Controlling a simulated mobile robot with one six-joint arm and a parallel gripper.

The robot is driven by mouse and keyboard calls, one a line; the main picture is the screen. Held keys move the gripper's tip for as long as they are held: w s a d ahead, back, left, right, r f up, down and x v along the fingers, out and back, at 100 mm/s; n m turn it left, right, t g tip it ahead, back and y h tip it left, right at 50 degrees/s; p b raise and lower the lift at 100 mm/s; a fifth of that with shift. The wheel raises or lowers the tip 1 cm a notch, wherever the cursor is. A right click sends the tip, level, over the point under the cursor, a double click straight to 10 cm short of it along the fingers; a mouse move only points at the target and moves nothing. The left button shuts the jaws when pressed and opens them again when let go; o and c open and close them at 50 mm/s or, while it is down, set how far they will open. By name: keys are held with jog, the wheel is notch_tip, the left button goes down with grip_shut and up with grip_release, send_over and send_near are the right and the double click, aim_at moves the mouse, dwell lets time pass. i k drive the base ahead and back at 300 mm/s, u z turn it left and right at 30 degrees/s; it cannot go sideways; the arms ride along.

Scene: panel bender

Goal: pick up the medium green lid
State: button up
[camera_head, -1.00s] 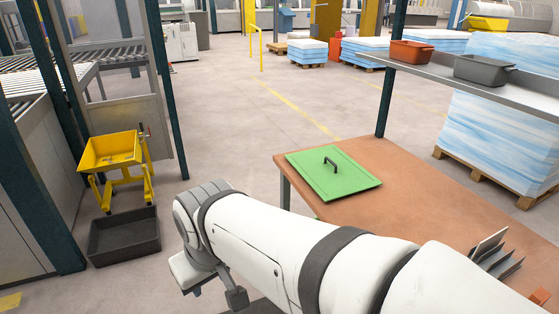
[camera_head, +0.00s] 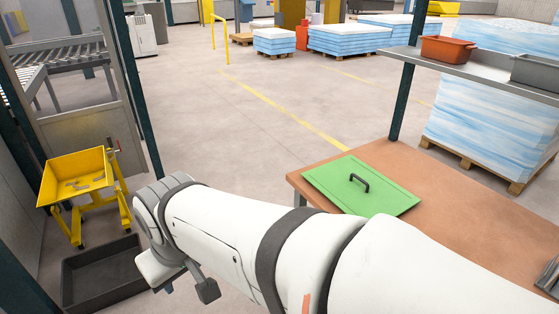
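The green lid (camera_head: 335,192) is a flat rectangular plate with a raised rim and a dark bar handle (camera_head: 359,183) in its middle. It lies flat, handle up, on the brown table (camera_head: 440,210) near the table's far left corner. My white arm crosses the foreground and hides a small part of the lid's near edge in the picture. Small white and dark parts of my arm's end show below its left end, left of the table. I cannot make out the fingers, and nothing held shows. No other lid is in view.
A shelf (camera_head: 440,63) over the table's back holds a red-orange bin (camera_head: 447,50) and a grey bin (camera_head: 536,73). A dark post carries it. A yellow cart (camera_head: 76,174) and black tray (camera_head: 104,272) stand at left. Stacked sheets on a pallet (camera_head: 493,120) stand behind the table.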

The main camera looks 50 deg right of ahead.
aim_at(358, 189)
jog(key=u, duration=0.1)
jog(key=i, duration=1.8)
jog(key=z, duration=3.55)
jog(key=i, duration=1)
